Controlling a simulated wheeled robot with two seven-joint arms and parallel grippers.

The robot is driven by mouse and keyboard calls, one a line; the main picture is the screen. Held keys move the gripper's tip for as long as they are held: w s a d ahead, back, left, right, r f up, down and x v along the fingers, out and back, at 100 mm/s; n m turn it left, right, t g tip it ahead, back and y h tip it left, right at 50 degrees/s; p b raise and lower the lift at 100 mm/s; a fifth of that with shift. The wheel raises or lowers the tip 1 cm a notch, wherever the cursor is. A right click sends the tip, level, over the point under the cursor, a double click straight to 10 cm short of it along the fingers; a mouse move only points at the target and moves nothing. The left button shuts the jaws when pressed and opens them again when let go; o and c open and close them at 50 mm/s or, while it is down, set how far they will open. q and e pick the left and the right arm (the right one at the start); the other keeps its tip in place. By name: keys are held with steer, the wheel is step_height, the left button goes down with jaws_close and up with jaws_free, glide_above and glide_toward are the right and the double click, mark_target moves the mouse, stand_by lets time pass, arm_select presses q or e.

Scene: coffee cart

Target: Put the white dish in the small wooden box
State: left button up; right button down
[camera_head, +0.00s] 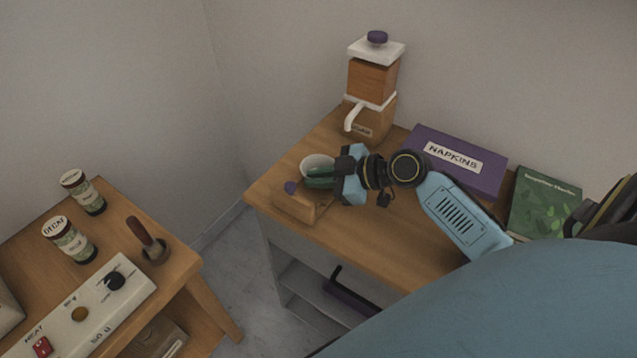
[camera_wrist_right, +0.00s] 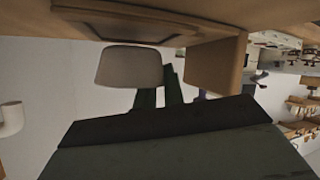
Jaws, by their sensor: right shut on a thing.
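The white dish (camera_head: 316,162) is a small pale round cup held in the fingers of my right gripper (camera_head: 322,178). It shows in the right wrist view (camera_wrist_right: 130,66) just beyond the dark green fingers. The small wooden box (camera_head: 296,207), with a purple knob, stands at the left end of the wooden counter. The gripper and dish are at the box's back edge in the head view. Whether the dish touches the box or is inside it I cannot tell, as the fingers hide part of both. My left gripper is in neither view.
A coffee grinder (camera_head: 371,90) stands behind on the counter (camera_head: 385,243). A purple napkins box (camera_head: 460,158) and a green book (camera_head: 543,207) lie to the right. A separate lower-left table (camera_head: 110,228) holds jars, a tamper and a control panel.

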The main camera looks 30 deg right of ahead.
steer(key=shift+f, duration=0.65)
steer(key=shift+f, duration=0.15)
steer(key=c, duration=1.5)
jaws_free()
steer(key=v, duration=1.2)
